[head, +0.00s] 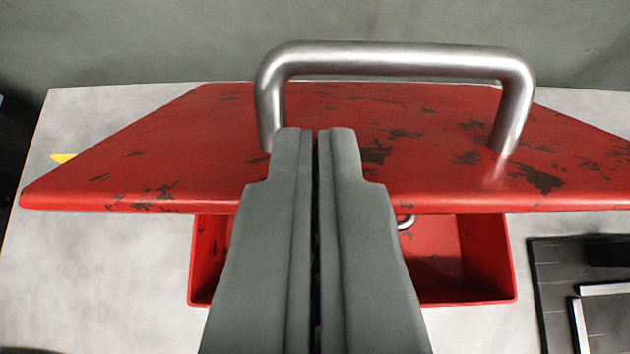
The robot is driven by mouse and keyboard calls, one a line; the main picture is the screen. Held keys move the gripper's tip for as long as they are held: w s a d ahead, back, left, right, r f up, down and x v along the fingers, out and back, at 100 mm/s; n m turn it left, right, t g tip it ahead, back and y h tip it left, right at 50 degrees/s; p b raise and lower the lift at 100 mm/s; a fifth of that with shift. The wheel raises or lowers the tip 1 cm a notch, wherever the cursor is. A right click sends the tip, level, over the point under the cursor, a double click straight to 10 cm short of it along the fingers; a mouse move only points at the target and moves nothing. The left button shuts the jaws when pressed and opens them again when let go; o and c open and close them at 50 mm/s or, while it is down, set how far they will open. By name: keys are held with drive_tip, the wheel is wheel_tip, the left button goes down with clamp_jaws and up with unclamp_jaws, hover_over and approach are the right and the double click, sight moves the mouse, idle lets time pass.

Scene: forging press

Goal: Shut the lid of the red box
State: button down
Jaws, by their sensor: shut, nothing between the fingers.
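The red box (478,250) stands on a pale table, its near part open and its red inside showing. Its lid (430,130), red with dark worn patches, is raised above the box and covers the far part of it from view. A metal bar handle (400,60) stands up from the lid. My gripper (316,135) is shut and empty. Its fingertips appear over the lid, just below the handle's left part; I cannot tell whether they touch the lid. My fingers hide the middle of the box opening.
A small metal curved piece (406,222) shows in the box behind my fingers. A black tray-like object (560,280) lies at the right. A yellow mark (63,158) is at the left. The pale table (100,270) is clear at front left. A grey wall stands behind.

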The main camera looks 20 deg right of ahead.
drive_tip(key=s+a+f, duration=0.2)
drive_tip(key=s+f, duration=0.4)
drive_tip(key=f, duration=0.6)
drive_tip(key=shift+s+a+f, duration=0.2)
drive_tip(key=shift+a+f, duration=0.05)
drive_tip(key=shift+a, duration=0.1)
drive_tip(key=s+a, duration=0.3)
drive_tip(key=s, duration=0.5)
drive_tip(key=shift+s+a+r, duration=0.3)
drive_tip(key=shift+s+r, duration=0.05)
drive_tip(key=shift+r, duration=0.1)
